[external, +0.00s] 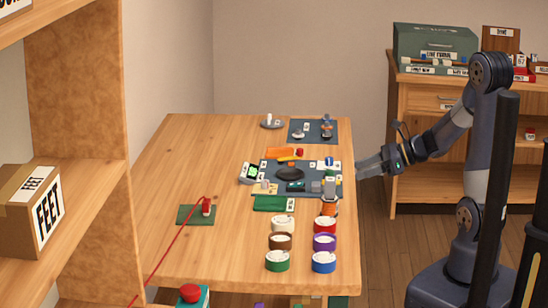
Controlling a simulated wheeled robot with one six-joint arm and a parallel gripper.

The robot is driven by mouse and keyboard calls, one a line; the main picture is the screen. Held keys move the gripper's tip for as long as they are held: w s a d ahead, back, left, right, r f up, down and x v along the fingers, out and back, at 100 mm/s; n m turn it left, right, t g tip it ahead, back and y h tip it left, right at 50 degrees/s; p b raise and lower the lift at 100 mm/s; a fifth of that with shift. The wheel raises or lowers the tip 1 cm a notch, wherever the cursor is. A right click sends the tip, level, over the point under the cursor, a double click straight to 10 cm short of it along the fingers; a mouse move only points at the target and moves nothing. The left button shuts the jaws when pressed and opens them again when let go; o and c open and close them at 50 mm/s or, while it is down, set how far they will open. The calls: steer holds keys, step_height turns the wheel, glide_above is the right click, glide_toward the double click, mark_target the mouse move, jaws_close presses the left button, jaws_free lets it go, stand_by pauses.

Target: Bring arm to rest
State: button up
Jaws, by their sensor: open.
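My gripper (372,165) is at the right edge of the wooden table (160,220), at the end of my bent arm. Its fingers point left toward the dark mat (331,182), and I see nothing between them. The gap between the fingers is small in this view. My arm comes from my base at the right, standing on the floor beside the table.
On the table are an orange tray (281,153), a green cloth (270,203), and several round colored containers, including a blue one (324,263). A red cord (175,246) crosses the left side. A shelf (70,200) stands at left, a cabinet (430,150) behind my arm.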

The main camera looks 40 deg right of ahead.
mark_target(322, 198)
steer(key=b+x, duration=0.1)
steer(key=x, duration=1.1)
steer(key=shift+f, duration=0.25)
steer(key=shift+r, duration=1.1)
